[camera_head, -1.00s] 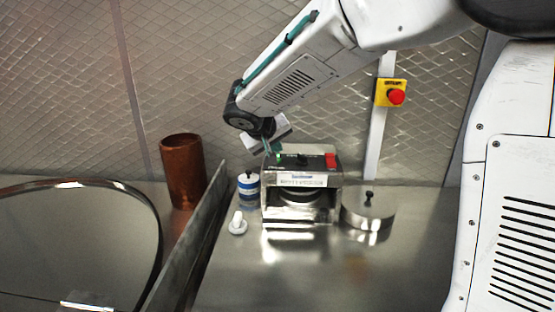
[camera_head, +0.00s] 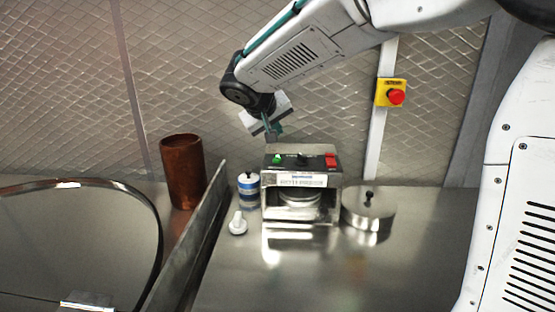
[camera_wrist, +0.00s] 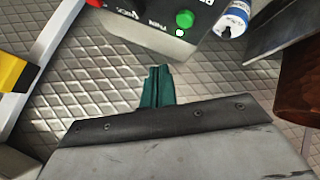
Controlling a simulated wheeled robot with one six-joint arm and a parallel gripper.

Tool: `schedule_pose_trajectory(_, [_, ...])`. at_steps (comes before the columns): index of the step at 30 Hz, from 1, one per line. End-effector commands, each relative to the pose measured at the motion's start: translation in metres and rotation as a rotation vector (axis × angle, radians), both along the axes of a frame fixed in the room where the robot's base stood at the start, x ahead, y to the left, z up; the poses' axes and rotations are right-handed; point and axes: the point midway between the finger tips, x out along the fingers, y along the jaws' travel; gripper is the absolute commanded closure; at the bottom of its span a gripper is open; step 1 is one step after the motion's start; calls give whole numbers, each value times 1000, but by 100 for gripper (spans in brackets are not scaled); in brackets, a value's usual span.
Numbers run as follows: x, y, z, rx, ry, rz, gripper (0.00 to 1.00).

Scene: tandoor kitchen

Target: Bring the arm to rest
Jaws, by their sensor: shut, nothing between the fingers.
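My gripper (camera_head: 272,128) hangs in the air above the back of a metal press-like machine (camera_head: 267,189), in front of the quilted metal wall. Its green fingers are together with nothing between them, and they also show in the wrist view (camera_wrist: 157,88). The machine has a black top panel with a green button (camera_head: 277,160) and a red switch (camera_head: 331,161). In the wrist view the green button (camera_wrist: 185,18) is lit beside a small light. The fingers look apart from the machine.
A blue-and-white canister (camera_head: 249,190) and a small white object (camera_head: 237,224) stand left of the machine. A lidded steel pot (camera_head: 368,212) stands right. A metal divider (camera_head: 190,240), copper cylinder (camera_head: 183,172) and large round rim (camera_head: 150,215) lie further left. A red emergency button (camera_head: 396,97) is on the wall post.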

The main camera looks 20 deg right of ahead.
Motion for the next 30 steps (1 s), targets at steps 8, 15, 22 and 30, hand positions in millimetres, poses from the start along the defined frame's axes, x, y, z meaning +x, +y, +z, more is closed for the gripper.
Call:
schedule_pose_trajectory(8, [0,0,0,0,0,0,100])
schedule_pose_trajectory(15, [-8,-2,-7,-31,66,29,100])
schedule_pose_trajectory(22, [-100,-17,-47,28,341,30,100])
schedule_pose_trajectory(30, [-247,-36,-63,247,555,18,100])
